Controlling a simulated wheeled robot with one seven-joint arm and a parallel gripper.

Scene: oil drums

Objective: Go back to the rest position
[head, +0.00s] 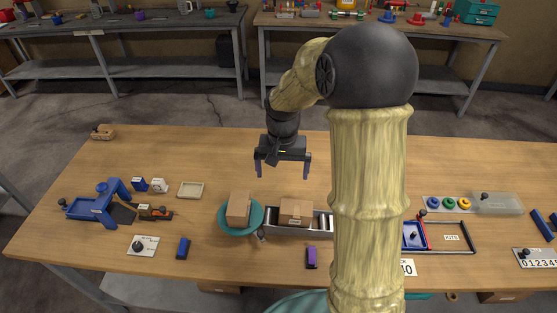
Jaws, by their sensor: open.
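My gripper (282,167) hangs in the middle of the head view, above the wooden table (120,165). Its two fingers point down and are spread apart, with nothing between them. A cardboard box (297,211) lies on a roller conveyor (272,224) in front of and below the gripper. Another cardboard box (239,208) stands on a teal round plate (227,227) at the conveyor's left end. The gripper is apart from both boxes. My arm hides part of the table right of the conveyor.
A blue device (100,203), a beige tray (191,190), a blue block (183,247) and a purple block (311,257) lie on the table. At right are a clear case (497,203) and a red-and-blue frame (414,235). The table behind the conveyor is mostly clear. Two workbenches stand behind.

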